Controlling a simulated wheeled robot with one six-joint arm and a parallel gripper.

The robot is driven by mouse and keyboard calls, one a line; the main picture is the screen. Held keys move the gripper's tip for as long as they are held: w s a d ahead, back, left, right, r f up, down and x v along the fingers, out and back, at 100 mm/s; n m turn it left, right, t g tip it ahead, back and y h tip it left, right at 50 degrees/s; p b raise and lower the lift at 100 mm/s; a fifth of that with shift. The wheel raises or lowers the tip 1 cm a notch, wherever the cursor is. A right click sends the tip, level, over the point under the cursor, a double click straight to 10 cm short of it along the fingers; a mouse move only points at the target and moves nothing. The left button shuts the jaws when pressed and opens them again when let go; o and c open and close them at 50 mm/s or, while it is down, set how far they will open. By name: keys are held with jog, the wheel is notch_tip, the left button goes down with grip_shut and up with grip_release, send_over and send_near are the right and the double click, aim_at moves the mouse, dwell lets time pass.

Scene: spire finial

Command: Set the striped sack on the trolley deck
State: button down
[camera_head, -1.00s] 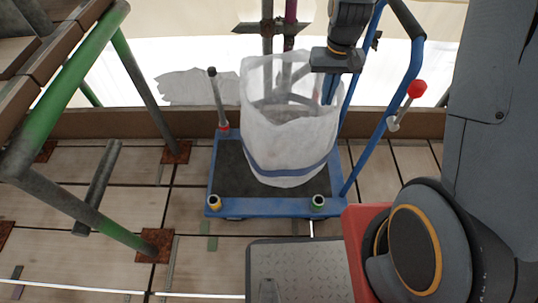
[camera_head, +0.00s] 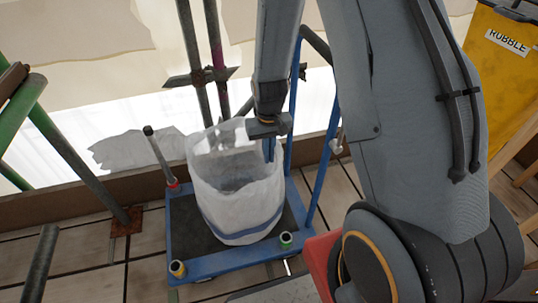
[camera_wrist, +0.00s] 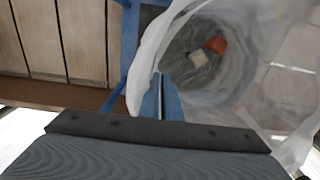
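The striped sack (camera_head: 235,205) is white with a blue band near its base. It stands roughly upright on the dark deck of the blue trolley (camera_head: 210,265), its open top up. Its base looks to be on the deck. My gripper (camera_head: 268,150) is at the right side of the sack's rim. In the wrist view, the blue fingers of my gripper (camera_wrist: 162,100) are close together at the sack's rim (camera_wrist: 150,55), with a thin pale line between them. They look shut on the fabric. A red piece and a pale piece lie inside the sack (camera_wrist: 235,85).
A blue handle frame (camera_head: 322,165) rises on the right. Green scaffold tubes (camera_head: 45,130) are at left. A yellow rubble bin (camera_head: 505,70) is at right.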

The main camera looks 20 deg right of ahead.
jog(key=shift+f, duration=0.1)
jog(key=c, duration=2)
grip_release()
notch_tip(320, 180, up, 12)
jog(key=shift+f+p, duration=0.2)
jog(key=shift+p, duration=0.95)
jog(key=shift+s+a+r, duration=0.1)
jog(key=shift+r, duration=0.5)
jog(key=s+a+r+n, duration=0.1)
jog(key=s+a+r, duration=0.3)
jog(key=s+r, duration=0.4)
jog(key=s+a+r+n, duration=0.2)
jog(key=s+a+r, duration=0.2)
jog(key=s+r, duration=0.4)
jog(key=s, duration=0.5)
jog(key=shift+s+r, duration=0.15)
jog(key=shift+r, duration=0.2)
